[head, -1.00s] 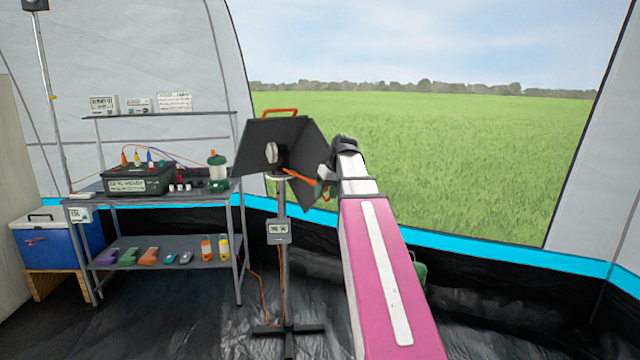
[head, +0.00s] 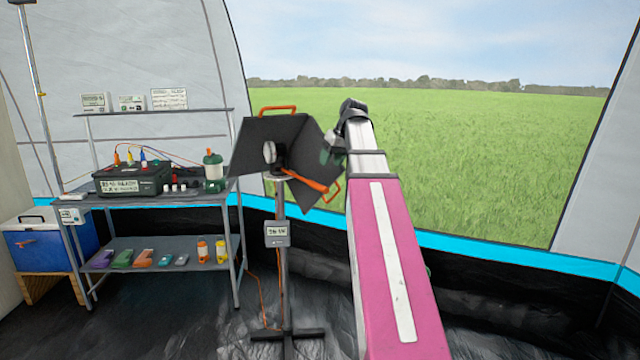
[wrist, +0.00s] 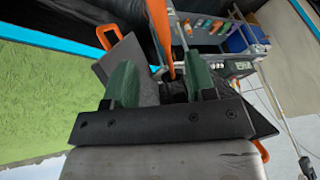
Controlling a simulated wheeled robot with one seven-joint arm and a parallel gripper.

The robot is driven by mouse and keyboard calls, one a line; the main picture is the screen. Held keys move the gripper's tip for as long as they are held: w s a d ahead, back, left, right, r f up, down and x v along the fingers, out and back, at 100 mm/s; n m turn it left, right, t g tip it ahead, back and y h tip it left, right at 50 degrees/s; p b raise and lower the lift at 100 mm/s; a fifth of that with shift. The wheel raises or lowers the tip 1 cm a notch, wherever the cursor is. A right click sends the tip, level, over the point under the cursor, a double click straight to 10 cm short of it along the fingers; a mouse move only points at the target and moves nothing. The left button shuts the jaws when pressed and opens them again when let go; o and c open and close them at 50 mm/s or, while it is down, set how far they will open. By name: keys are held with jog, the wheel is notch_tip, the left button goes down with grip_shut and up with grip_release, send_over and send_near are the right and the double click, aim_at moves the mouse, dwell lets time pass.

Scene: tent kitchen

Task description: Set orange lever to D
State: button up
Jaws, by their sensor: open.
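The orange lever (head: 305,181) sticks out from a round hub on the dark panelled stand (head: 262,140), pointing right and slightly down in the head view. In the wrist view the lever (wrist: 164,35) is a long orange bar running down from the top edge toward the gap between my fingers. My gripper (head: 332,152) is just above and right of the lever in the head view. In the wrist view its two green fingers stand apart, the gripper (wrist: 166,80) open with nothing visibly held. I cannot read any letter D or other position marks.
At left is a metal shelf (head: 160,245) with a black box (head: 132,180) and lantern (head: 213,172). A blue cooler (head: 50,245) stands beyond.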

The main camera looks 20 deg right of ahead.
jog(key=x, duration=1)
jog(key=shift+f, duration=0.15)
grip_shut()
